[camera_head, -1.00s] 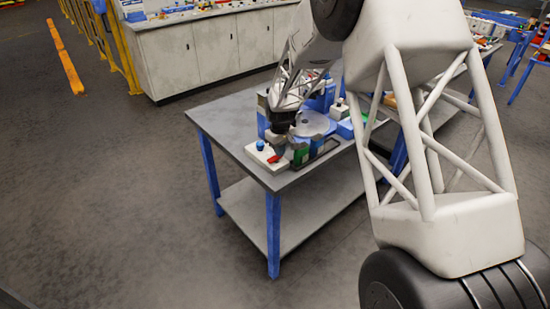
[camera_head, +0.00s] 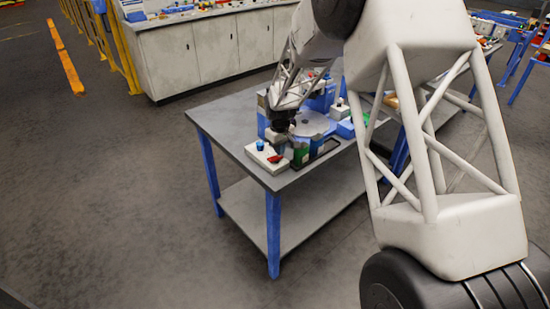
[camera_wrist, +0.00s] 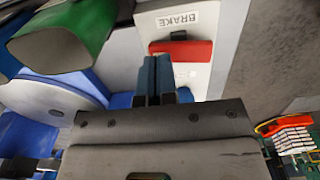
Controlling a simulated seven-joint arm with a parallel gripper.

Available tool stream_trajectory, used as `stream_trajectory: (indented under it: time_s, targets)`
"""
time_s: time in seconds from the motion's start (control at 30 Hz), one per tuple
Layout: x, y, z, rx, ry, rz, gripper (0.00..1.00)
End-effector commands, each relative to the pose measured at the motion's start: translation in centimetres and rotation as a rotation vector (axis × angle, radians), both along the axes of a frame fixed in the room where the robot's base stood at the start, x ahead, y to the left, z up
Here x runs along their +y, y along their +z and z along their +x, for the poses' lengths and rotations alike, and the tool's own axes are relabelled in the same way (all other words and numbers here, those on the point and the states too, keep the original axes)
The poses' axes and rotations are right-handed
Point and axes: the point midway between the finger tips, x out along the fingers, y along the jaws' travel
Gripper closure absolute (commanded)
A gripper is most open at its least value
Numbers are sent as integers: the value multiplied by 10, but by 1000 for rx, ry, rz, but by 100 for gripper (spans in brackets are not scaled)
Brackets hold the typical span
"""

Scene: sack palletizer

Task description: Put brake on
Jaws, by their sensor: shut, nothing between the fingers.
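The brake control is a red lever or rocker (camera_wrist: 182,50) on a white panel, just below a label reading BRAKE (camera_wrist: 178,21) in the wrist view. In the head view the red part (camera_head: 275,159) sits on a white box (camera_head: 262,157) at the table's near corner. A blue knob (camera_head: 260,145) stands on the same box.
A green part (camera_wrist: 65,40) and a grey disc (camera_wrist: 50,85) are close on the left in the wrist view. The disc (camera_head: 310,123) also shows on the grey table (camera_head: 225,115). The table's front left area is clear.

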Motion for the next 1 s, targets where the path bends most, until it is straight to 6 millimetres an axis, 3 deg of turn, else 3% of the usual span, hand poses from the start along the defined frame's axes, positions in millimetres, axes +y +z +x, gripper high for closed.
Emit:
stream_trajectory:
  time_s: [0.73, 1.0]
  targets:
    - [0, 54, 0, -2, 0, 1, 100]
    - [0, 62, 0, -2, 0, 1, 100]
